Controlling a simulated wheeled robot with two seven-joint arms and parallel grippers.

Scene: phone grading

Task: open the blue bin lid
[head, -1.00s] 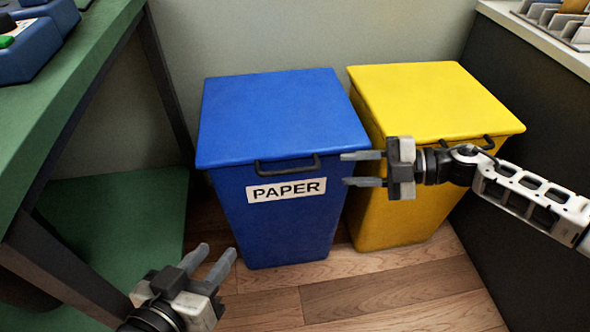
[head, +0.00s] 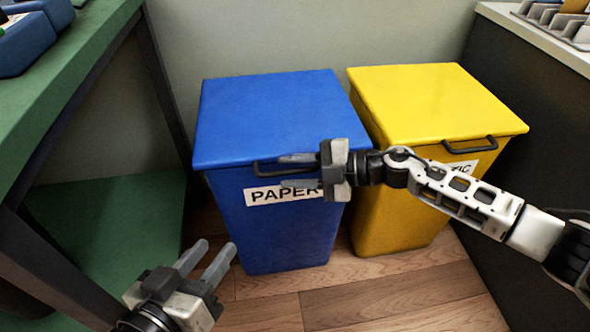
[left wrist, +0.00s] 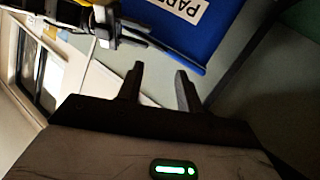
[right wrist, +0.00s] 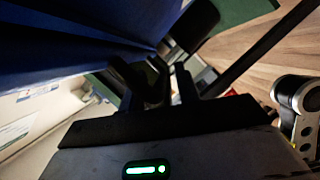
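The blue bin (head: 290,235) stands on the floor with its blue lid (head: 275,115) closed flat on top and a PAPER label on its front. A dark bar handle (head: 262,172) sits at the lid's front edge; my right gripper hides its right part. My right gripper (head: 298,171) is open, its fingers pointing left, one above the other, at the handle's right end. I cannot tell whether they touch it. In the right wrist view, the open fingers (right wrist: 157,78) are close to the blue surface (right wrist: 70,40). My left gripper (head: 214,250) is open and empty, low in front of the bin.
A yellow bin (head: 430,105) with a closed lid stands close at the right, partly behind my right arm. A green table (head: 90,75) is at the left and a dark cabinet (head: 535,130) at the right. Wooden floor (head: 400,285) is bare in front.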

